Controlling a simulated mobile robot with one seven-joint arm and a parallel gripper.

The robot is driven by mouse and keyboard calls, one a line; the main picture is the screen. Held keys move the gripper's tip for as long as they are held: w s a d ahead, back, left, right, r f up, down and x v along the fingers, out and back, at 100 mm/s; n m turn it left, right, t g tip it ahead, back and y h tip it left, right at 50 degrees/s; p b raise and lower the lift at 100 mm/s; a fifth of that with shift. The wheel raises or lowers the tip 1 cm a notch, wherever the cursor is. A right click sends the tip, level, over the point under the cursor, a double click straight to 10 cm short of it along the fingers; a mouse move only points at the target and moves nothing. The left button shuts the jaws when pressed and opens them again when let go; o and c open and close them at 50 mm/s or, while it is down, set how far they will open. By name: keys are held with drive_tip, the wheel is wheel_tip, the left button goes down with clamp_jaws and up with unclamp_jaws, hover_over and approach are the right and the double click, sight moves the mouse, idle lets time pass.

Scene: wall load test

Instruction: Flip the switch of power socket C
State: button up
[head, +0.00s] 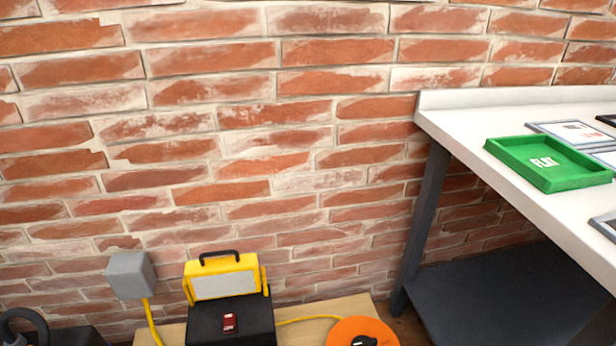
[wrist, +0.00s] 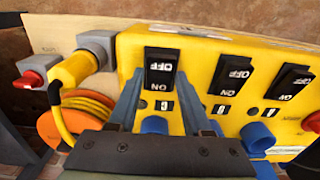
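In the wrist view, a yellow power socket box (wrist: 200,52) carries a row of black rocker switches marked OFF and ON. The leftmost switch (wrist: 161,75) has a small label (wrist: 163,106) below it that looks like C, though it is hard to read. My gripper (wrist: 160,74) is open, with one fingertip on each side of that leftmost switch. I cannot tell whether the fingers touch the box. The middle switch (wrist: 232,75) and right switch (wrist: 289,82) are to the right. Blue sockets (wrist: 154,125) sit below, partly hidden by my gripper. My gripper is not visible in the head view.
A yellow plug (wrist: 78,69) and cable sit left of the box, near an orange reel (wrist: 75,122) and a red knob (wrist: 29,79). In the head view, a table (head: 465,112) with a green tray (head: 548,164) stands right; a grey wall box (head: 131,275) is lower left.

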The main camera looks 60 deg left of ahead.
clamp_jaws()
drive_tip(key=shift+s+d+r+t+y+p, duration=0.15)
drive_tip(key=shift+d+t+y+p, duration=0.2)
drive_tip(key=shift+y+p, duration=0.55)
drive_tip(key=shift+d+f+t+y+p, duration=0.1)
drive_tip(key=shift+f+t+y+p, duration=0.2)
drive_tip(key=shift+y, duration=0.6)
drive_tip(key=shift+r+t+y, duration=0.1)
drive_tip(key=shift+t+y, duration=0.15)
drive_tip(key=shift+y, duration=0.05)
drive_tip(key=shift+o, duration=2.3)
unclamp_jaws()
drive_tip(key=p+v, duration=0.7)
drive_tip(key=v, duration=0.6)
